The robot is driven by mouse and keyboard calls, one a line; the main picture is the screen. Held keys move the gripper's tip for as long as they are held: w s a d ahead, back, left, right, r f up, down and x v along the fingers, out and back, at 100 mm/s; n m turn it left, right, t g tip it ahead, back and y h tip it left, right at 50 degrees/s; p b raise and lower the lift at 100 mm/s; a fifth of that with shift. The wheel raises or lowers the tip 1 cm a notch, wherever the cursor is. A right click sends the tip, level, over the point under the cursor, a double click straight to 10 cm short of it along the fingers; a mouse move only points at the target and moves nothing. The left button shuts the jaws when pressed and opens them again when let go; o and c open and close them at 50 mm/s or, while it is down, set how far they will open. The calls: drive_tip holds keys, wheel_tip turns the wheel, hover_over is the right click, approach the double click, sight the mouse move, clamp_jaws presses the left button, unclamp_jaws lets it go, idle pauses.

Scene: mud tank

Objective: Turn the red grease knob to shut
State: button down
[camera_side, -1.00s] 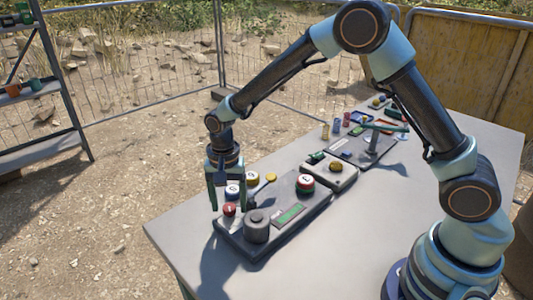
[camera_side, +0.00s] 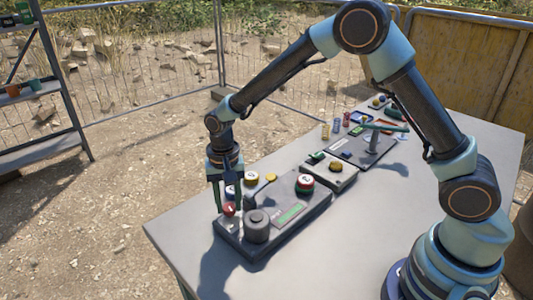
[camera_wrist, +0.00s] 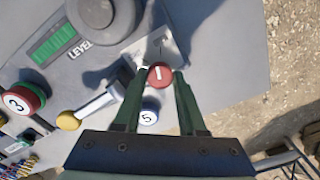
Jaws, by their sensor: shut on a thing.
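The red grease knob (camera_side: 229,209) sits at the near left corner of the grey control panel (camera_side: 262,242). In the wrist view the red knob (camera_wrist: 160,75) has a white line on its top and lies between my fingertips. My gripper (camera_side: 227,207) points straight down, and its green fingers are shut on the red knob, one on each side. The gripper also shows in the wrist view (camera_wrist: 158,78).
A grey cylinder (camera_side: 256,226) and a green level display (camera_side: 290,215) are close by.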

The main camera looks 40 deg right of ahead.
sight(229, 207)
drive_tip(key=n, duration=0.4)
drive_tip(key=shift+n, duration=0.3)
drive_tip(key=n, duration=0.4)
drive_tip(key=shift+n, duration=0.3)
drive_tip(key=shift+c, duration=2.4)
unclamp_jaws()
drive_tip(key=shift+r, duration=0.1)
wheel_tip(229, 207, up, 12)
